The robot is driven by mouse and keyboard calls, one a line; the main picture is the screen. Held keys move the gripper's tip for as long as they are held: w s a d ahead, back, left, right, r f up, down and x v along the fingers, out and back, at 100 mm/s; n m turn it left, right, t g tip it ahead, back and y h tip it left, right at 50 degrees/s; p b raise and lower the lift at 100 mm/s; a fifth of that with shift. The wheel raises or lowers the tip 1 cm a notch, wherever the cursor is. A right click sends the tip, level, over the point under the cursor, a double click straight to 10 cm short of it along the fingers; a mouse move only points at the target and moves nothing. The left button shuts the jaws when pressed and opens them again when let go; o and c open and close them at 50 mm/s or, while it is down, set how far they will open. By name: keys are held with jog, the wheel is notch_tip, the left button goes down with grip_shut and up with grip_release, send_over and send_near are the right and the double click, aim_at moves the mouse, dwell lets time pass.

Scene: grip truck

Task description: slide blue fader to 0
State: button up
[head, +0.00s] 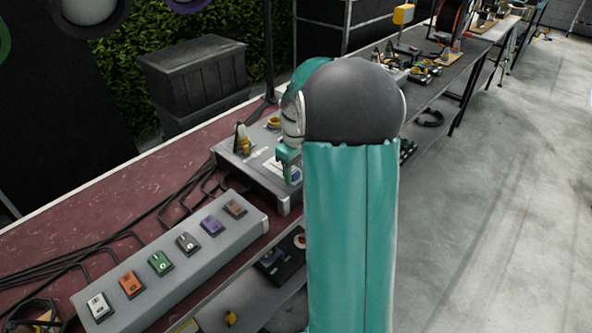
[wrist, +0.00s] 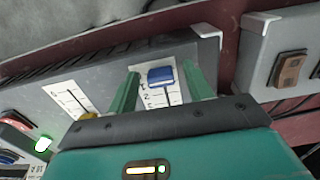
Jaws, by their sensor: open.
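The blue fader (wrist: 160,77) is a small blue cap on a white scale plate (wrist: 172,97) in the wrist view. It sits near the top end of its scale in that view, by the mark that looks like 1. In the head view the blue fader (head: 296,174) shows on the grey control box (head: 240,165), partly behind my arm. My gripper (wrist: 162,72) is open, with one green finger on each side of the blue cap. Contact cannot be told. In the head view my gripper (head: 288,163) is at the box.
A second scale with a yellow fader (wrist: 88,116) is to the left in the wrist view. A long grey box with several coloured switches (head: 175,255) stands nearer on the red bench (head: 50,235). Black cables (head: 130,222) lie behind it. Dark cases (head: 195,75) stand beyond the bench.

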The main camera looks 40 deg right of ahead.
aim_at(296, 173)
notch_tip(296, 173, up, 14)
jog(key=shift+f, duration=0.15)
dwell(0.3)
dwell(0.4)
jog(key=s+a+r+t, duration=0.1)
jog(key=s+a+r, duration=0.15)
jog(key=a, duration=0.65)
jog(key=s+a+r+t, duration=0.2)
jog(key=s+a, duration=0.2)
jog(key=a, duration=0.4)
jog(key=s+a+f+m+t, duration=0.1)
jog(key=s+a+f+t, duration=0.1)
jog(key=s+a, duration=0.9)
jog(key=shift+s+f+m+t, duration=0.15)
jog(key=shift+f+m+t, duration=0.15)
jog(key=shift+f, duration=0.35)
jog(key=shift+d, duration=0.15)
